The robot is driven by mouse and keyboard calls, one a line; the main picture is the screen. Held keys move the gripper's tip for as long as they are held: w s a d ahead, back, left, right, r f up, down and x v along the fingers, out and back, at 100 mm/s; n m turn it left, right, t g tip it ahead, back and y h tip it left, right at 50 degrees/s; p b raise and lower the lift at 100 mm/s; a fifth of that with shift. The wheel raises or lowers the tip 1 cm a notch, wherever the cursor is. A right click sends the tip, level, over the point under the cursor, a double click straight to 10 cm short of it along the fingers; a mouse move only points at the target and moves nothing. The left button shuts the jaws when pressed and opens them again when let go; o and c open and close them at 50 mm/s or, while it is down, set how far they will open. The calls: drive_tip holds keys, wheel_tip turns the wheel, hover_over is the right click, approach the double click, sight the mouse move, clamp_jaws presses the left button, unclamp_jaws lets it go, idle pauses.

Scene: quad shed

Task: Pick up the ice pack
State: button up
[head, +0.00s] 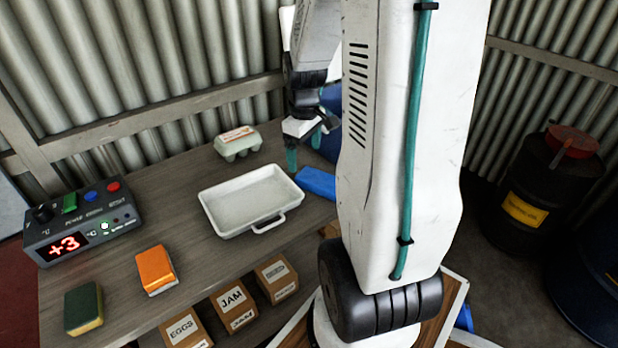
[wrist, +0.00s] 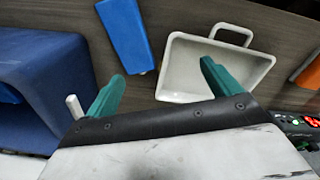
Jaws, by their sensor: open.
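A flat blue slab, which looks like the ice pack (head: 316,182), lies on the wooden table just right of a white tray, partly hidden behind my arm. It also shows at the top of the wrist view (wrist: 127,35), its upper end cut off by the frame. My gripper (head: 304,150), with teal fingers, is open and empty above the back of the table, near the ice pack and the tray. In the wrist view the gripper (wrist: 163,72) has its fingers apart, with the ice pack beyond them and nothing between them.
The white handled tray (head: 208,212) stands beside the ice pack. A large blue container (wrist: 45,85) is at left in the wrist view. An egg carton (head: 238,143), orange block (head: 156,270), green-yellow sponge (head: 84,308) and control box (head: 80,228) are also on the table.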

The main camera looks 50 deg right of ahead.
hover_over(322, 178)
drive_tip(key=a, duration=0.1)
wheel_tip(322, 178, down, 5)
drive_tip(key=shift+s+f, duration=0.1)
drive_tip(key=shift+f, duration=0.05)
drive_tip(key=f, duration=0.8)
drive_tip(key=shift+d, duration=0.4)
drive_tip(key=c, duration=1.4)
drive_tip(key=shift+c, duration=0.4)
drive_tip(key=shift+r, duration=0.15)
